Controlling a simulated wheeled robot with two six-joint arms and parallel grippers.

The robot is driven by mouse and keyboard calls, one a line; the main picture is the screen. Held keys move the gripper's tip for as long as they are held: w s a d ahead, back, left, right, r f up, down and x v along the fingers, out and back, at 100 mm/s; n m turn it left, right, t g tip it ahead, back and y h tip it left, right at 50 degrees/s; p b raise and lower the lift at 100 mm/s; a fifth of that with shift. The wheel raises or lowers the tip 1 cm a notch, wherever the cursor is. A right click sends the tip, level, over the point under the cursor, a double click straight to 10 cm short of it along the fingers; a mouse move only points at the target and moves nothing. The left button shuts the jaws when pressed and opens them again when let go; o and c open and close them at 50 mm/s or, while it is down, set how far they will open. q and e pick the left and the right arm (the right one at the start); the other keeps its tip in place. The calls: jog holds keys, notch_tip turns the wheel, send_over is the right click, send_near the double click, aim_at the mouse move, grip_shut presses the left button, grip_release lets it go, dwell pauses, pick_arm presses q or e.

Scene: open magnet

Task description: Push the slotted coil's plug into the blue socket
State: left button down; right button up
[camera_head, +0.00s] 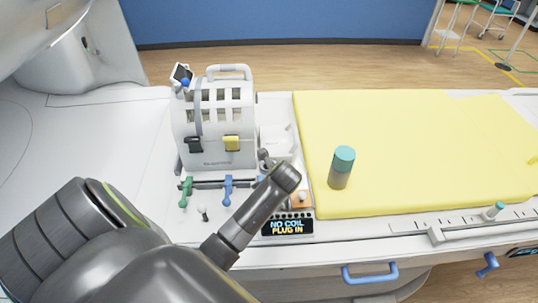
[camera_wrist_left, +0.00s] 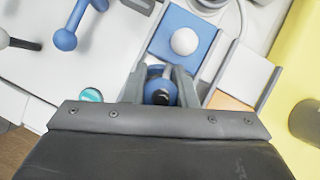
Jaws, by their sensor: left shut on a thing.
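The slotted coil (camera_head: 215,115) is a white, upright, slotted housing with a top handle, standing left of the bed pad in the head view. My left gripper (camera_wrist_left: 160,86) is shut on a small blue and dark piece (camera_wrist_left: 160,90), which looks like the plug. My arm's end covers this spot in the head view. A blue tile (camera_wrist_left: 178,28) with a white knob lies just beyond the fingers in the left wrist view. The blue socket's opening is not clearly visible, and I cannot tell whether the plug is in it. My right gripper is not in view.
A display (camera_head: 288,226) reads "NO COIL PLUG IN". An orange tile (camera_head: 305,204) with a white knob sits beside my arm's end. Green (camera_head: 186,191) and blue (camera_head: 228,187) levers stand to the left. A teal-capped cylinder (camera_head: 341,168) stands on the yellow pad (camera_head: 430,150).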

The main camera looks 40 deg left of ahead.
pick_arm(q)
jog(key=shift+f, duration=0.6)
dwell(0.3)
jog(key=c, duration=1.1)
grip_release()
jog(key=v, duration=1.7)
jog(key=shift+r+p, duration=0.2)
jog(key=shift+p, duration=0.25)
